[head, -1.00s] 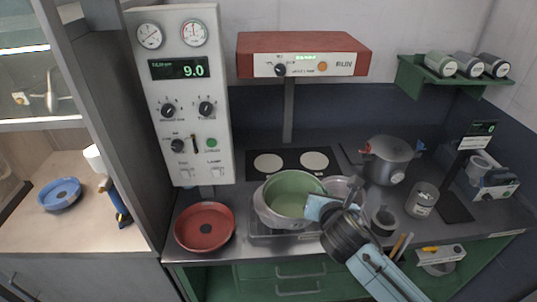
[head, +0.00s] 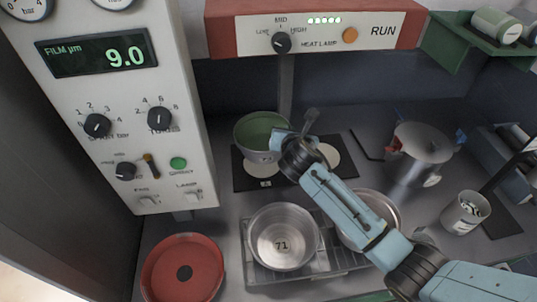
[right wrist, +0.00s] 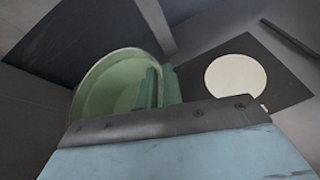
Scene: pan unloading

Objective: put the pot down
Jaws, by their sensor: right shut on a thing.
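A pot with a green inside and a pale grey outside (head: 262,128) is at the back, over the left part of a black mat (head: 242,182) with pale discs. My right gripper (head: 285,140) is shut on its right side. In the right wrist view the fingers (right wrist: 156,88) meet the rim of the pot (right wrist: 112,88), which is near upright. I cannot tell whether its base touches the mat. The right pale disc (head: 328,156) is bare; it also shows in the right wrist view (right wrist: 235,77). My left gripper is not in view.
A steel pan marked 71 (head: 283,236) and another steel pan (head: 374,216) sit on a wire rack (head: 310,262). A red dish (head: 183,268) lies at front left. A lidded grey pot (head: 420,155) stands right of the mat. The heat lamp's post (head: 286,85) rises behind the pot.

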